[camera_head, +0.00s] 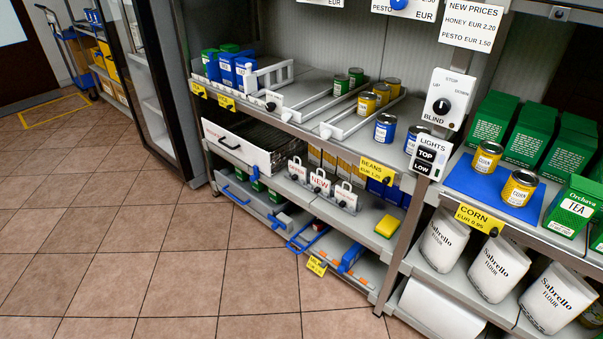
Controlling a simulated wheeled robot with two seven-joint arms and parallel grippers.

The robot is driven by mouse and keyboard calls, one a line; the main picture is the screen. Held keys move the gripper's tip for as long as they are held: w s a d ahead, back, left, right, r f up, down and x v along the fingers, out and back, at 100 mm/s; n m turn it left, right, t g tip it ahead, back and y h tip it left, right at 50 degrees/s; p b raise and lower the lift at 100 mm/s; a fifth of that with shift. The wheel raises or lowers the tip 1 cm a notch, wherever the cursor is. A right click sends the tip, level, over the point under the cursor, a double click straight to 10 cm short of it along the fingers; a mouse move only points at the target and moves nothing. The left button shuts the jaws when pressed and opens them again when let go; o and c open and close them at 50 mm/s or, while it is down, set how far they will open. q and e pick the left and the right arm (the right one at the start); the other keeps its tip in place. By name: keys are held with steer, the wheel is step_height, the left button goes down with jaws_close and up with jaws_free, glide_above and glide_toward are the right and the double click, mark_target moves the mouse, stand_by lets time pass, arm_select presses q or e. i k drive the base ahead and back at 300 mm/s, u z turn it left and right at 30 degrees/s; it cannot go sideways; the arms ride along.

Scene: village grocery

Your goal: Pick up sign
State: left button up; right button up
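Several small white signs with handle-like tops stand in a row on the lower shelf in the head view. The middle sign (320,182) reads "NEW"; the sign on its left (297,170) and the sign on its right (344,196) have lettering too small to read surely. A larger "NEW PRICES" sign (472,24) is at the top right. I cannot tell which sign the task means. Neither of my grippers is in view.
The shelf rack holds cans, green tea boxes (496,117) and flour bags (497,268). Yellow price tags (379,170) stick out from shelf edges. A white drawer or tray (238,145) juts out on the left. The tiled floor (150,240) in front is clear.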

mark_target(298, 172)
steer(key=u, duration=0.85)
steer(key=i, duration=2.15)
steer(key=z, duration=2.15)
